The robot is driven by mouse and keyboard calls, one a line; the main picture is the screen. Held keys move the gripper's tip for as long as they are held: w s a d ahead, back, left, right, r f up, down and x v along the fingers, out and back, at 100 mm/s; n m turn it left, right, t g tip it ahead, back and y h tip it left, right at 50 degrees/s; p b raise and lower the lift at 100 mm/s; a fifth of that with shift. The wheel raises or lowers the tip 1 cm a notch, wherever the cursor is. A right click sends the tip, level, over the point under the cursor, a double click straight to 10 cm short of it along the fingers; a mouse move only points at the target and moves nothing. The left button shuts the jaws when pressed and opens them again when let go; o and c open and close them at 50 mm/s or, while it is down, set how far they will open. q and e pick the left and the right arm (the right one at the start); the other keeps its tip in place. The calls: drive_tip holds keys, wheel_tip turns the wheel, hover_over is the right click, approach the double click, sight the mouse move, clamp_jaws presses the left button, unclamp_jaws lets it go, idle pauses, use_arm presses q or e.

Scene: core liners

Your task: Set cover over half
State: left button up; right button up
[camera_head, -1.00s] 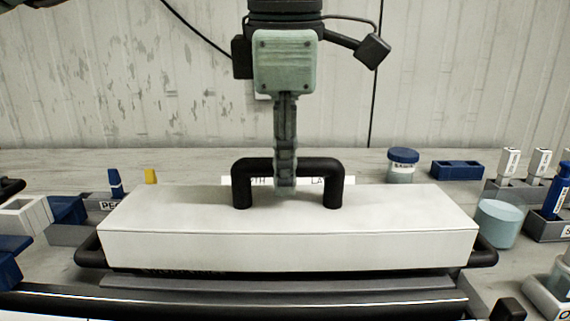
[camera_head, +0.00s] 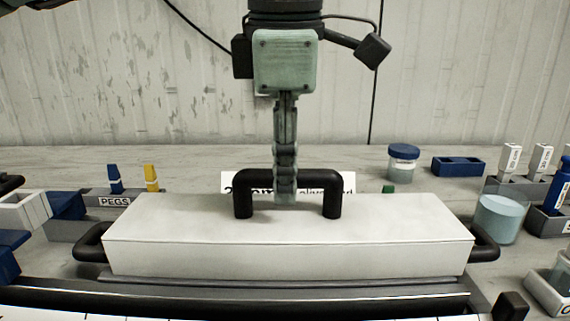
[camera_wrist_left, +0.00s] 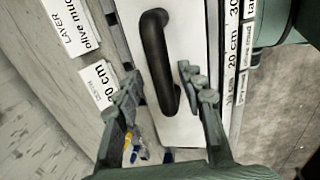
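The white cover (camera_head: 290,255) is a long, level box shape with a black bar handle (camera_head: 243,195) on top. In the head view it sits low over a dark tray or liner with black side handles (camera_head: 486,243); whether it is fully seated is hidden. My left gripper (camera_head: 285,195) is at the middle of the handle, pointing down. In the left wrist view, its fingers (camera_wrist_left: 162,95) are spread on both sides of the handle, with a gap on the left side. The cover also shows there (camera_wrist_left: 192,120). My right gripper is not in view.
A PEGS holder (camera_head: 103,201) with blue and yellow pegs stands back left. A blue-lidded jar (camera_head: 403,160), a blue tray (camera_head: 458,166), a pale cylinder (camera_head: 500,218) and sample holders stand at right. A printed label (camera_head: 228,183) stands behind the cover.

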sight(286, 225)
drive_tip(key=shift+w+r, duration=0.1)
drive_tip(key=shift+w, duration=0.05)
use_arm(q)
drive_tip(key=shift+r, duration=0.3)
drive_tip(key=shift+r+p, duration=0.6)
drive_tip(key=shift+r, duration=0.15)
wheel_tip(286, 225, up, 11)
drive_tip(key=s, duration=0.2)
drive_tip(key=shift+s, duration=0.2)
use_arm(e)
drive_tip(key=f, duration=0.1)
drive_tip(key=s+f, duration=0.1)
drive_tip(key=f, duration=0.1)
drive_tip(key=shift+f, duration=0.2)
use_arm(q)
drive_tip(key=shift+f, duration=0.1)
